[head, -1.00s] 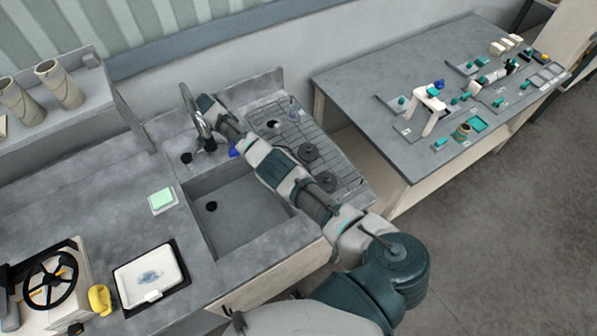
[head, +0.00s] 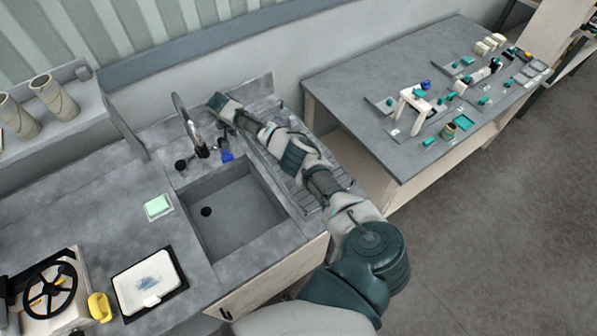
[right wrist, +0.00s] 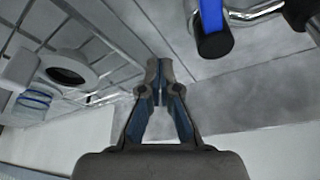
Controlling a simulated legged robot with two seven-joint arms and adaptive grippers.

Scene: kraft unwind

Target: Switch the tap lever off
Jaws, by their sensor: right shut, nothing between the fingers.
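The metal tap (head: 190,128) with a curved spout stands behind the sink. A blue lever (head: 226,156) is at the right of its base; its blue handle (right wrist: 211,22) also shows at the top of the right wrist view, beside metal pipework. My right gripper (head: 216,102) is behind and right of the tap, apart from the lever. In the right wrist view its fingertips (right wrist: 160,68) meet with nothing between them, left of and below the blue handle. My left gripper is not in view.
The sink basin (head: 235,212) is empty. A drying rack (right wrist: 100,28) lies beside my right gripper, with a white ringed item (right wrist: 68,68) on it. My right arm covers much of the rack in the head view. A green sponge (head: 158,205) lies left of the sink.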

